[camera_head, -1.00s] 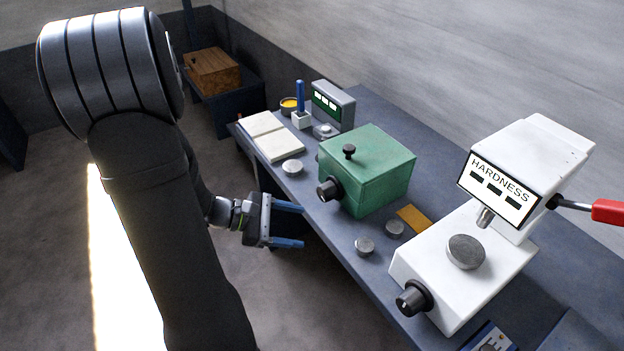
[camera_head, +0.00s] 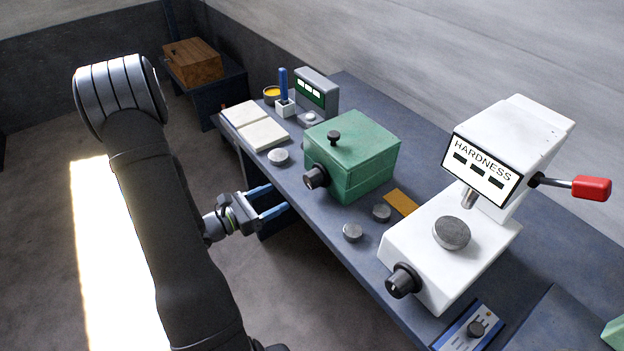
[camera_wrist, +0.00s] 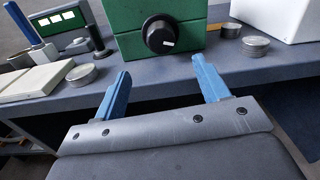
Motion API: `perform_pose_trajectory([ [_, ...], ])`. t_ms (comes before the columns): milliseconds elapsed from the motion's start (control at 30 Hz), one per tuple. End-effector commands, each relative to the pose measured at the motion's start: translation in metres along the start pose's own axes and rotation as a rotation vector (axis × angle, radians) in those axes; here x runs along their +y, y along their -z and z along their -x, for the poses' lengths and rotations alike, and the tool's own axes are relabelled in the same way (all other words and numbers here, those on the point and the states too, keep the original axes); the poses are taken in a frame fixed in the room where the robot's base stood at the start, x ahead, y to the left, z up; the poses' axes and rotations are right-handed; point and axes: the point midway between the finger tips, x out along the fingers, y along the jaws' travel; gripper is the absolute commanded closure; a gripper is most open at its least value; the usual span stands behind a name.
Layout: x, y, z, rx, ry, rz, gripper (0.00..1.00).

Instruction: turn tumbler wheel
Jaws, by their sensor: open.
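No part labelled as a tumbler wheel shows, and I cannot tell which part it is. A green box (camera_head: 365,160) stands on the bench with a black front knob (camera_head: 315,177) bearing a white mark, and a small black knob (camera_head: 334,137) on top. My gripper (camera_head: 279,197) is open and empty, its blue fingers apart in front of the bench edge, left of the front knob. In the wrist view, the front knob (camera_wrist: 160,34) is beyond and above the gap between my fingertips (camera_wrist: 161,68), not touched.
A white hardness tester (camera_head: 440,250) with a front knob (camera_head: 402,281) and red lever (camera_head: 590,188) stands right. Metal discs (camera_head: 352,232), an open book (camera_head: 255,127) and a small display unit (camera_head: 318,92) share the bench. A wooden box (camera_head: 193,62) is at the back.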

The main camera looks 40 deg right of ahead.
Motion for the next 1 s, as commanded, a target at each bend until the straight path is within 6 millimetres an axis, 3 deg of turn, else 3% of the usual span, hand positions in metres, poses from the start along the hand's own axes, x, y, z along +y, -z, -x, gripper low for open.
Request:
perform_pose_trajectory([
  [600,-0.002,0.000,-0.105,0.002,0.004,-0.001,0.32],
  [800,-0.001,0.000,-0.124,0.001,0.001,0.000,0.32],
  [1000,-0.001,0.000,-0.129,0.001,0.001,0.000,0.32],
])
